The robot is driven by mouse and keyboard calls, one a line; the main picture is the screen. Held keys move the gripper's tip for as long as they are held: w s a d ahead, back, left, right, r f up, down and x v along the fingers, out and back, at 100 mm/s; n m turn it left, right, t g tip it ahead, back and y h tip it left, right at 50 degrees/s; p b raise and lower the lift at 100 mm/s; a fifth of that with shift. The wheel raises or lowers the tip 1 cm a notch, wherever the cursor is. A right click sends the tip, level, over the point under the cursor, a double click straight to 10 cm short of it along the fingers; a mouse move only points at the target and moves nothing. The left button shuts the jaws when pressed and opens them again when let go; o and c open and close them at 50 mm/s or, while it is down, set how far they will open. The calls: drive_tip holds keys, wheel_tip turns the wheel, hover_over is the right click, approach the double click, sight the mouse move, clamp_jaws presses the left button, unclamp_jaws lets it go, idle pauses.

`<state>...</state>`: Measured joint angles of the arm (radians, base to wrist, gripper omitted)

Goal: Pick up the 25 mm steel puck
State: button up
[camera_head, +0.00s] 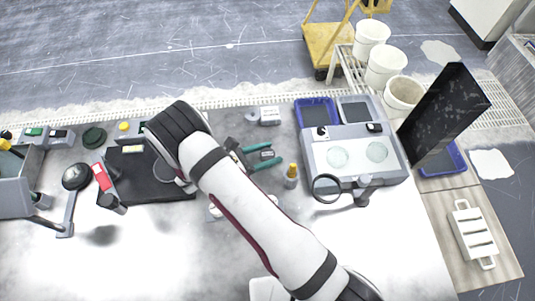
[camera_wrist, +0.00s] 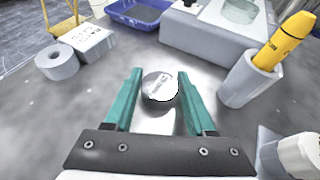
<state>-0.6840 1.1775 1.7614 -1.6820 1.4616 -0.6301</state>
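The steel puck (camera_wrist: 160,86) is a short grey metal cylinder with a printed mark on its bright top, seen in the wrist view on the grey bench. My gripper (camera_wrist: 159,74) is open, its two teal fingers on either side of the puck. A narrow gap shows at the left finger; the puck looks very near the right finger, and I cannot tell whether they touch. In the head view my gripper (camera_head: 264,158) is over the bench left of the polishing machine (camera_head: 354,181), and I cannot make out the puck there.
A yellow-capped bottle in a grey holder (camera_wrist: 243,80) stands close on the right. A tape roll (camera_wrist: 56,62) and a white box (camera_wrist: 88,41) sit at the left. A blue tray (camera_head: 316,104) lies behind. A magnifier (camera_head: 327,187) stands before the machine.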

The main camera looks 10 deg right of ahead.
clamp_jaws()
drive_tip(key=shift+r, duration=0.1)
